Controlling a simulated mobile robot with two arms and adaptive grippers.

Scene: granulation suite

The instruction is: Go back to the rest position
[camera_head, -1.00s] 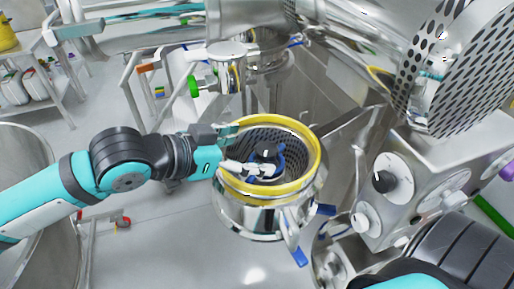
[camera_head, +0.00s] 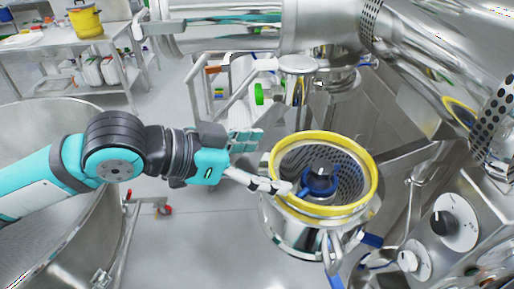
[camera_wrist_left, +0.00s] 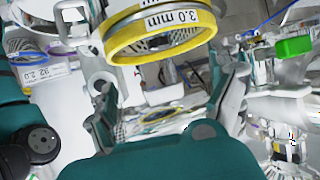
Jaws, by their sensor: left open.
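My left arm comes in from the left in the head view. Its teal left gripper (camera_head: 262,163) is open and empty, just left of a round mill housing. The lower finger overlaps the housing's left rim in the picture; I cannot tell whether it touches. The housing has a yellow ring (camera_head: 370,172) on top, a perforated screen inside and a dark blue rotor (camera_head: 320,178) at its centre. In the left wrist view the yellow ring (camera_wrist_left: 160,45), with a "3.0 mm" label above it, appears beyond the open fingers (camera_wrist_left: 165,100). My right gripper is out of view.
A large steel vessel (camera_head: 105,235) stands at lower left. A control panel with knobs (camera_head: 442,222) stands at the right, below large steel ducting (camera_head: 440,50). A bench with a yellow pot (camera_head: 86,21) is at the back left. Some floor (camera_head: 200,240) is clear.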

